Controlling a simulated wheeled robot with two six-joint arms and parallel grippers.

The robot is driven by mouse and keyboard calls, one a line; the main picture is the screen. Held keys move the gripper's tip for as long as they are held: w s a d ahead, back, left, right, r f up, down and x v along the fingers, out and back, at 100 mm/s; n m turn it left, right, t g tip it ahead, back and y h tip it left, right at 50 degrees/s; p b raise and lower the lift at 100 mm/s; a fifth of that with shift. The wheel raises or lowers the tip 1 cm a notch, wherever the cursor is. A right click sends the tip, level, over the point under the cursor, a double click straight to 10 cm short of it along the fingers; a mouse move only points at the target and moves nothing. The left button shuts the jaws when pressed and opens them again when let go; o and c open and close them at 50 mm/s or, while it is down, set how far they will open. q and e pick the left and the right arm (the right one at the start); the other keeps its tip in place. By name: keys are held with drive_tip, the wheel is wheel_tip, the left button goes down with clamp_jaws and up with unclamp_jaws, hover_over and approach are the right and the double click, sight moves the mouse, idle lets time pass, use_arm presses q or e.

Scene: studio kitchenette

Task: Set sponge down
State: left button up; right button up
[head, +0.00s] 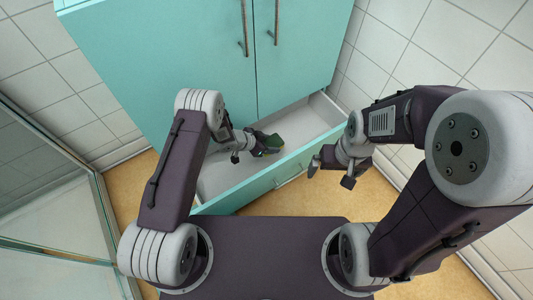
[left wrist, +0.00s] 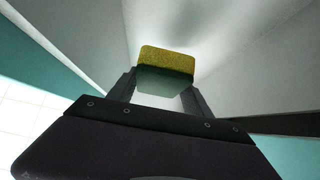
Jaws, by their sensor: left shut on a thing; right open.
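The sponge (left wrist: 167,61) is yellow-green with a dark green side and shows between my left gripper's fingers in the left wrist view. In the head view the sponge (head: 272,143) is small and dark green and yellow. My left gripper (head: 254,144) is shut on it, inside the open drawer's outline. In the left wrist view the left gripper (left wrist: 165,88) reaches between pale drawer walls. I cannot tell whether the sponge touches the drawer floor. My right gripper (head: 330,172) is open and empty, just outside the drawer's front panel at the right.
The open white drawer (head: 222,181) with a teal front extends from the bottom of a teal cabinet (head: 180,50) with two long handles. Its floor looks otherwise empty. A glass-panelled frame (head: 50,246) stands at the left. Tan floor (head: 355,194) shows in front of the drawer.

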use_arm(q)
wheel_tip(320, 180, down, 10)
drive_tip(key=b, duration=0.6)
drive_tip(key=shift+r, duration=0.25)
drive_tip(key=shift+f, duration=0.15)
drive_tip(key=o, duration=1.3)
drive_tip(key=shift+r, duration=0.25)
drive_tip(key=p+v, duration=0.7)
drive_tip(key=v, duration=0.5)
drive_tip(key=shift+p, duration=0.3)
